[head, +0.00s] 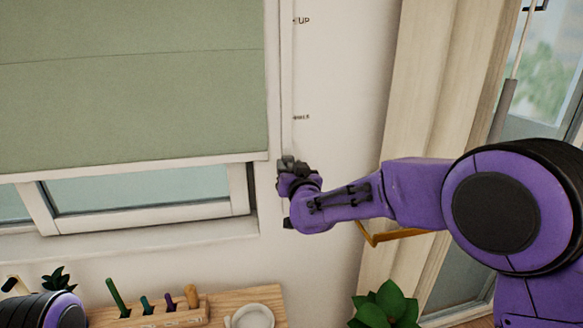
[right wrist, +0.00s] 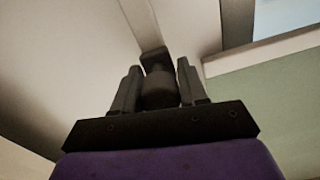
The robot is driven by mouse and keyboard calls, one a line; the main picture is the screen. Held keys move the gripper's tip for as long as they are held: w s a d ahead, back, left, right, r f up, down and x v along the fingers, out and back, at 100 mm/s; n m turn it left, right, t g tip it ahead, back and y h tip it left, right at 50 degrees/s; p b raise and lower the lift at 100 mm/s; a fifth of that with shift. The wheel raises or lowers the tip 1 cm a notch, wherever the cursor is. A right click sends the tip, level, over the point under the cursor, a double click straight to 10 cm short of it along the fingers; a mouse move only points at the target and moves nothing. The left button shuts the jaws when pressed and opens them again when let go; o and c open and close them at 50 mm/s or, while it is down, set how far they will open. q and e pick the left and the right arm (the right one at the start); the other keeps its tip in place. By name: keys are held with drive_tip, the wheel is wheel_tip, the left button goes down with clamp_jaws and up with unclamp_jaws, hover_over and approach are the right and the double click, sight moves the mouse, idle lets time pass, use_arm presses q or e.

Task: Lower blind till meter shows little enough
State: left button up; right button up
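The green blind (head: 130,80) hangs over the window at the left in the head view. Its bottom edge leaves a strip of glass (head: 140,190) bare below it. A narrow vertical track (head: 286,80) runs down the wall beside the blind. My right gripper (head: 287,168) is at this track, below the lower wall label. In the right wrist view, its two fingers (right wrist: 158,85) stand on either side of a dark round knob (right wrist: 158,90) and appear to touch it. My left gripper is out of view. I cannot make out a meter.
Wall labels read "UP" (head: 303,20) and a smaller word (head: 301,117), hard to read. Below are a wooden board (head: 270,296) with upright tools, a round white dish (head: 252,316) and a green plant (head: 385,305). A beige curtain (head: 430,80) hangs at the right.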

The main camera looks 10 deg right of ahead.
clamp_jaws()
wheel_tip(320, 180, down, 12)
drive_tip(key=b, duration=0.8)
drive_tip(key=shift+o, duration=1.5)
unclamp_jaws()
drive_tip(key=shift+s, duration=0.1)
drive_tip(key=shift+o, duration=1.3)
drive_tip(key=shift+a, duration=0.1)
drive_tip(key=shift+r, duration=0.15)
